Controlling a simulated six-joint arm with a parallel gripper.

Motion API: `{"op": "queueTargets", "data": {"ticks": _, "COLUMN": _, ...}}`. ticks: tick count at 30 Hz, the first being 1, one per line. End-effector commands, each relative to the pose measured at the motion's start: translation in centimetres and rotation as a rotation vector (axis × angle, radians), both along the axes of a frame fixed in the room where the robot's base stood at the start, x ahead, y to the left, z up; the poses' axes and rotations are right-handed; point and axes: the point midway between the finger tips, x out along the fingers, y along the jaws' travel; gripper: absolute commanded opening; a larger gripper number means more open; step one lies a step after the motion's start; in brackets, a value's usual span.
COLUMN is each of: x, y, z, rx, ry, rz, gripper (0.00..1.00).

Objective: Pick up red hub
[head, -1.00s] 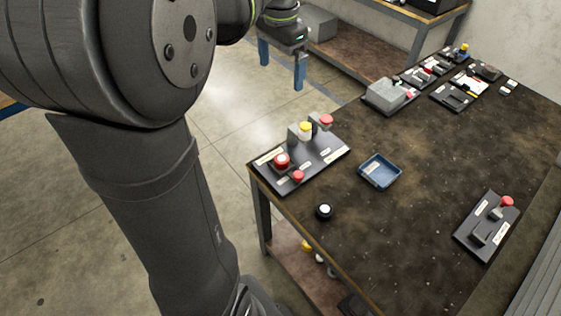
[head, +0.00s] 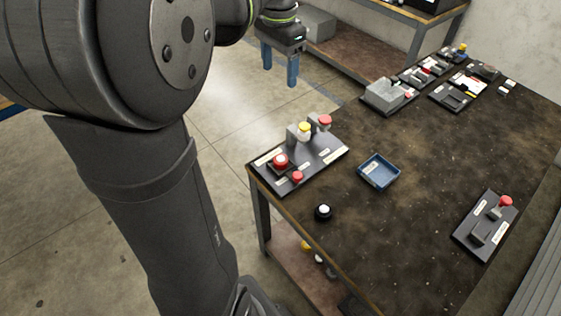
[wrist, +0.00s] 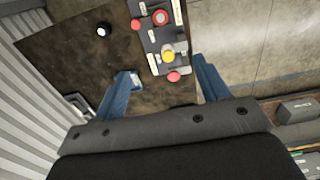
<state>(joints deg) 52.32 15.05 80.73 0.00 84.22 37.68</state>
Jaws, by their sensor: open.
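A round red part with a white top (head: 281,160) sits on the near-left end of a dark labelled board (head: 268,180) at the table's left edge. It also shows in the wrist view (wrist: 160,17). Other red caps are on this board, one near its front edge (head: 297,176) and one at its far end (head: 325,122). I cannot tell for certain which is the red hub. My gripper (head: 279,75) is open and empty, its blue fingers pointing down beyond the table's left edge. In the wrist view the fingers (wrist: 165,66) are apart, with the board seen between and beyond them.
A yellow cap (head: 304,127) stands on the same board. A blue tray (head: 392,184) and a black knob with a white top (head: 323,212) are nearby. Another board (head: 466,237) lies at the right, and several fixtures crowd the far end.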

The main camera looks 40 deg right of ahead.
Motion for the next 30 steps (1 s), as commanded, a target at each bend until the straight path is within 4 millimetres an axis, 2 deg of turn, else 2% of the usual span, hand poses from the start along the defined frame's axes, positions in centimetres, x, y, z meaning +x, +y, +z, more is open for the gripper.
{"op": "queueTargets", "data": {"ticks": 5, "x": 0.1, "y": 0.2, "z": -0.6, "rx": -0.011, "ry": 0.009, "rz": 0.090, "gripper": 0.68}}
{"op": "queueTargets", "data": {"ticks": 8, "x": 0.2, "y": 0.5, "z": -1.7, "rx": -0.031, "ry": 0.029, "rz": 0.256, "gripper": 0.68}}
{"op": "queueTargets", "data": {"ticks": 20, "x": 0.6, "y": 2.1, "z": -7.2, "rx": -0.103, "ry": 0.178, "rz": 1.223, "gripper": 0.68}}
{"op": "queueTargets", "data": {"ticks": 30, "x": 0.9, "y": 4.1, "z": -11.3, "rx": -0.085, "ry": 0.358, "rz": 2.080, "gripper": 0.68}}
